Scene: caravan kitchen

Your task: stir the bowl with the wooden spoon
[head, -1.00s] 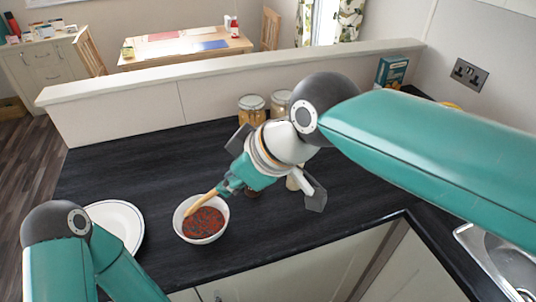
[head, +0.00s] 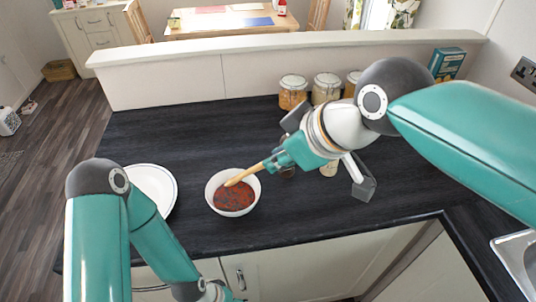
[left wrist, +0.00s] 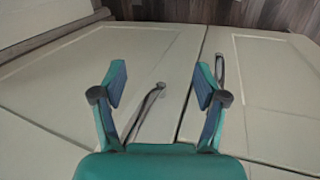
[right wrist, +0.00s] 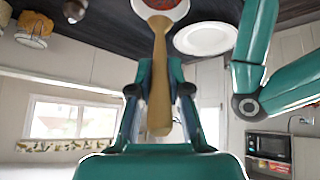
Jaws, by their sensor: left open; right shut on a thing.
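A white bowl (head: 212,196) with red-brown contents (head: 235,196) stands on the dark worktop, right of a white plate. The wooden spoon (head: 251,173) slants into the bowl; its lower end is in the contents at the bowl's left-middle. My right gripper (head: 274,162) is shut on the spoon's handle, above and right of the bowl. In the right wrist view the spoon (right wrist: 159,70) runs between the fingers towards the bowl (right wrist: 172,12). My left gripper (left wrist: 158,88) is open and empty in front of the pale cupboard doors, below the worktop edge.
The white plate (head: 152,190) lies left of the bowl, partly behind my left arm. Glass jars (head: 293,92) stand at the back by the low wall (head: 250,75). A sink (head: 515,262) is at the lower right. The worktop's left-middle is clear.

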